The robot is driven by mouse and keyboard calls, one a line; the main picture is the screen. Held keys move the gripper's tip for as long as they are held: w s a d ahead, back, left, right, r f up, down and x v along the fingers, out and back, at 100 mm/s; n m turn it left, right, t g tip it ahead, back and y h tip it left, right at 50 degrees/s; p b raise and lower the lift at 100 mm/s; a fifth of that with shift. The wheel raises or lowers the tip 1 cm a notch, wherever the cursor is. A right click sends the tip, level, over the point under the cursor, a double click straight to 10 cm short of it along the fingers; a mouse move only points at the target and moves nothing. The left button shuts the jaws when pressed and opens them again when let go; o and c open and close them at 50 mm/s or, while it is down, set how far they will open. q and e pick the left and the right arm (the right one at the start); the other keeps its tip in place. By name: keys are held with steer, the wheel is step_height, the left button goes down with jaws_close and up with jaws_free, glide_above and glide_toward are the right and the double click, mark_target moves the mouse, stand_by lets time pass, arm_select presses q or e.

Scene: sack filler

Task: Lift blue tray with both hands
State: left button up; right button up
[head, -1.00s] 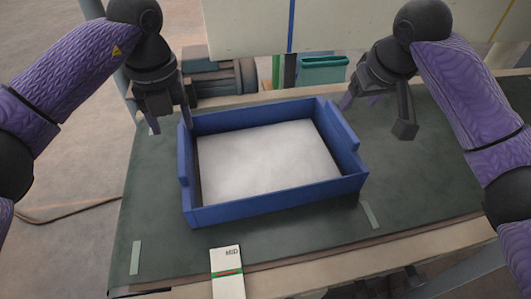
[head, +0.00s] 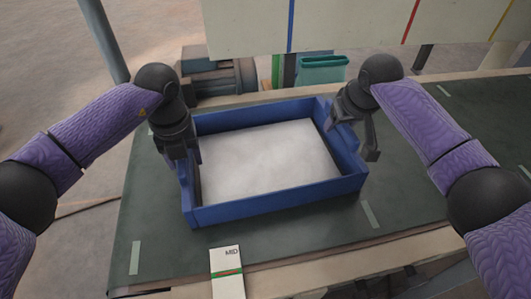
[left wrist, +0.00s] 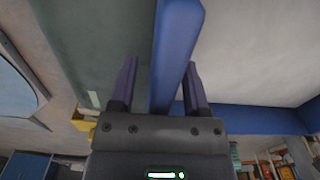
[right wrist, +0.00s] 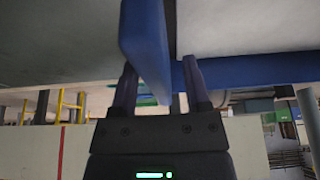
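The blue tray (head: 280,204) rests on the dark green table top and holds a flat white fill. My left gripper (head: 184,165) is at the tray's left side wall. In the left wrist view its two fingers (left wrist: 160,85) are open, one on each side of the blue left handle (left wrist: 177,50), with gaps showing. My right gripper (head: 352,140) is at the tray's right side. In the right wrist view its fingers (right wrist: 160,85) are open and straddle the blue right handle (right wrist: 147,45). Contact on either handle is not visible.
A white card marked MID (head: 228,272) lies at the table's front edge. Pale tape strips (head: 135,258) mark the green table top (head: 300,245). A pale board (head: 350,25) with coloured stripes stands behind, with a teal bin (head: 323,69) and machinery below it.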

arm_select(q)
jaws_close()
arm_select(e)
jaws_close()
arm_select(q)
steer(key=shift+r, duration=0.1)
arm_select(e)
steer(key=shift+r, duration=0.1)
stand_by(0.8)
